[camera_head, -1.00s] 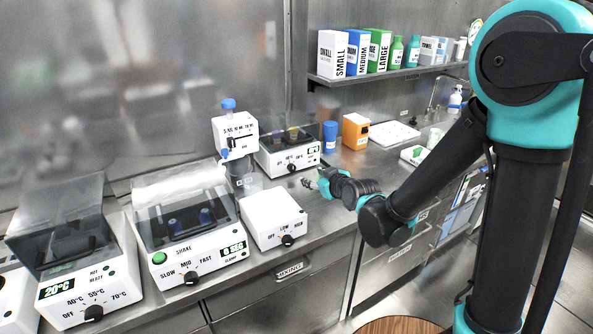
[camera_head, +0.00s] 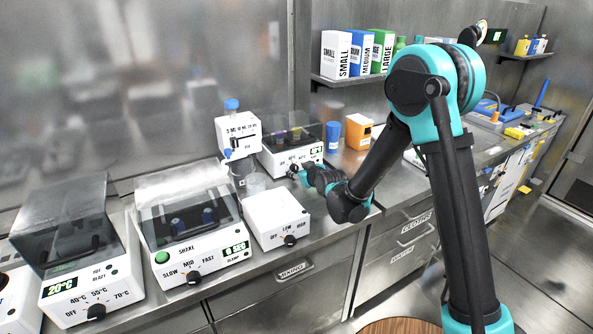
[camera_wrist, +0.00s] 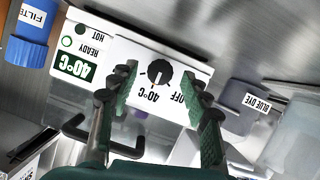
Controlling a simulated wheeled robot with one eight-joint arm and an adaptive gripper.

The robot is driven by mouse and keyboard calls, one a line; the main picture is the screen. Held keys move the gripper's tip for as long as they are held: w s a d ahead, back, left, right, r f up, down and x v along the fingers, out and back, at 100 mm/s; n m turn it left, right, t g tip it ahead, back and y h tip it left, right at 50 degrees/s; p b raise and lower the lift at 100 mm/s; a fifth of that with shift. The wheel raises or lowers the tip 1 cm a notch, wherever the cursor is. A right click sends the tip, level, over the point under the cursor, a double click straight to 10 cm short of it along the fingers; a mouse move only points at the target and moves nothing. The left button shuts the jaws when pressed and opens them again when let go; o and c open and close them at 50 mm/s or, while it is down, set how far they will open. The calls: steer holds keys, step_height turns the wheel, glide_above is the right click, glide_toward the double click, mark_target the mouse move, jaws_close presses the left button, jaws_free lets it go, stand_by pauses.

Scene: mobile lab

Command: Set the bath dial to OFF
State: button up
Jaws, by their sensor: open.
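The bath (camera_head: 300,155) is a white box with a clear lid, at the back of the counter in the head view. In the wrist view its white front panel (camera_wrist: 190,60) appears upside down, with a black round dial (camera_wrist: 158,74). The dial's white mark points at a 40°C label; OFF is printed beside it on the right. A green display (camera_wrist: 75,66) reads 40°C. My gripper (camera_wrist: 162,86) is open, its two green-padded fingers on either side of the dial in the picture. Contact cannot be told. In the head view my gripper (camera_head: 294,172) is at the bath's front.
A white box with its own dial (camera_head: 290,240) stands close in front of the bath. A dispenser (camera_head: 237,135) is on the left; a blue bottle (camera_head: 332,136) and an orange box (camera_head: 358,131) are on the right. A blue dye container (camera_wrist: 245,100) shows beside the bath.

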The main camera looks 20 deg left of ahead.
steer(key=shift+x, duration=0.75)
steer(key=shift+c, duration=0.5)
jaws_close()
steer(key=shift+s+n+t+h, duration=0.15)
steer(key=shift+n+t+h, duration=0.45)
steer(key=shift+n+t, duration=1)
steer(key=shift+n+g, duration=0.3)
steer(key=shift+n, duration=0.2)
steer(key=shift+o, duration=0.5)
jaws_free()
